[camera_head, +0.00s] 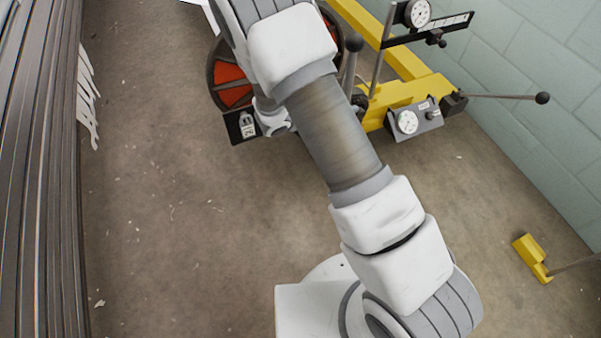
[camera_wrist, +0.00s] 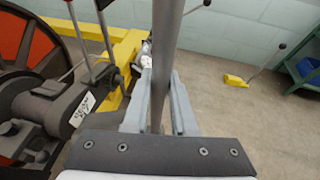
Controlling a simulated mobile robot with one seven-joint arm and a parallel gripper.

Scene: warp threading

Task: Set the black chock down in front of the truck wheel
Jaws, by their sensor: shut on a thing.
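In the wrist view, my gripper (camera_wrist: 158,90) is shut on an upright grey rod (camera_wrist: 168,40). The rod rises out of the top of the picture, and its lower end is hidden behind my gripper. I cannot make out a black chock for certain; whether the rod is its handle does not show. A large wheel (camera_head: 231,88) with a dark rim and red panels stands at the top middle of the head view, partly behind my arm. It also shows at the left of the wrist view (camera_wrist: 38,44), left of my gripper. My fingers are hidden in the head view.
A yellow frame (camera_head: 395,98) with dials and levers stands right of the wheel. A yellow block (camera_head: 528,247) with a rod lies near the right wall. A green shelf (camera_wrist: 308,82) is far right. Dark bars (camera_head: 38,170) line the left. The floor between is mostly clear.

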